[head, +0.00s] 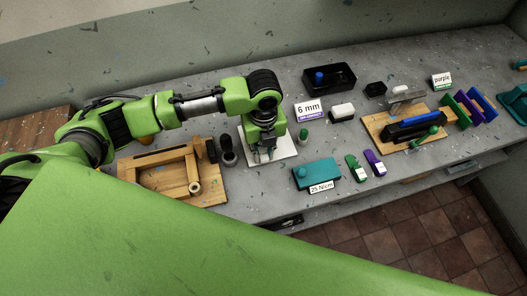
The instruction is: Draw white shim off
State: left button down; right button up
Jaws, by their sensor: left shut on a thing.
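My left gripper (264,156) points down over a white square plate (284,148) on the grey bench. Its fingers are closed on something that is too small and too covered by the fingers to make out. I cannot tell whether that is the white shim. Other white pieces are a block on a black base (342,111) and a small white piece (400,89) at the back right. My right gripper is not in view.
A wooden fixture (150,172) and dark cylinders (227,152) stand left of the gripper. A green-topped cylinder (303,136), teal box (315,173) and "6 mm" sign (309,109) are to the right. Further right is a wooden board (377,125) with a hinged-looking assembly.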

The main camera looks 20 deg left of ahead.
pick_arm(q)
jog(key=shift+s+d+p, duration=0.25)
jog(key=shift+s+p, duration=0.05)
jog(key=shift+p, duration=0.05)
jog(key=shift+s+d+r+p, duration=0.1)
jog(key=shift+s+d+p, duration=0.5)
jog(key=shift+s, duration=0.2)
jog(key=shift+s+d+r+p, duration=0.1)
jog(key=shift+s+d+p, duration=0.35)
jog(key=shift+s+p, duration=0.3)
jog(key=shift+s+d+f+p, duration=0.1)
jog(key=shift+s+d+p, duration=0.3)
jog(key=shift+s, duration=0.2)
jog(key=shift+s+d+p, duration=0.25)
jog(key=shift+s+d, duration=0.1)
jog(key=shift+s, duration=0.2)
jog(key=shift+s+d+f, duration=0.1)
jog(key=shift+s+d, duration=0.15)
jog(key=shift+s, duration=0.1)
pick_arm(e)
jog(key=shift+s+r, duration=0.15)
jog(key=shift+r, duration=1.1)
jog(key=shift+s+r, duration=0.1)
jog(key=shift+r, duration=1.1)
